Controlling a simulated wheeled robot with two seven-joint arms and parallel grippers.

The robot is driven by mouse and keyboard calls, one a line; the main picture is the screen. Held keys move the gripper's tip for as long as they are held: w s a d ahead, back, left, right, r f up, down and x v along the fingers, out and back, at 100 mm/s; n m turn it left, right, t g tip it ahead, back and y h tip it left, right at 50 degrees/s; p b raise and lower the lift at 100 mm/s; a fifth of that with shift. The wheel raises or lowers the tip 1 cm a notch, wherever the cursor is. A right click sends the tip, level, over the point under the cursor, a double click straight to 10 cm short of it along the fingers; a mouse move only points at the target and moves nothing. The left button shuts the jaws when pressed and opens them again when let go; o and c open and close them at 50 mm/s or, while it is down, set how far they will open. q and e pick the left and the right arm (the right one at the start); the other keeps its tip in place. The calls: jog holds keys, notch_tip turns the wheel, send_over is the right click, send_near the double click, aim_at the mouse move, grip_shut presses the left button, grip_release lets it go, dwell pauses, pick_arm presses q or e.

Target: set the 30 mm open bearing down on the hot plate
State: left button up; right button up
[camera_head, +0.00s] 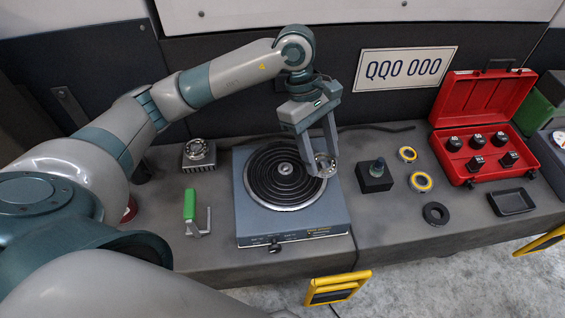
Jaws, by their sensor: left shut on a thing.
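The hot plate (332,213) is a grey-blue box with a round black spiral coil (270,190) on top, near the middle of the bench. My left gripper (322,158) reaches in from above and points down by the right edge of the coil. It is shut on a small silver ring, the 30 mm open bearing (325,167), which shows tilted between the fingertips. I cannot tell whether the bearing touches the plate or hangs just above it. The fingers hide part of it. My right gripper is not in view.
To the right are a black block with a knob (374,181), yellow rings (420,182), a black ring (436,213), a black tray (511,202) and an open red case (482,97).

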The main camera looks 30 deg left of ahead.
pick_arm(q)
jog(key=n, duration=0.1)
jog(key=w+r+n+t, duration=0.1)
jog(key=n, duration=0.1)
jog(key=n+t+p, duration=0.1)
jog(key=shift+w+d+r+n, duration=0.25)
jog(key=shift+d+r+n, duration=0.05)
jog(key=shift+d+n, duration=0.1)
jog(key=n, duration=0.2)
jog(key=w+r+n+t, duration=0.1)
jog(key=n, duration=0.1)
jog(key=r+n+t+p, duration=0.1)
jog(key=n, duration=0.1)
jog(key=shift+w+d+y, duration=0.2)
jog(key=shift+w+y, duration=0.2)
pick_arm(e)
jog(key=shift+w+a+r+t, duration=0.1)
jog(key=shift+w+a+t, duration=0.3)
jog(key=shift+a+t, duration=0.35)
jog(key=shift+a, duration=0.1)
pick_arm(q)
jog(key=shift+a, duration=0.1)
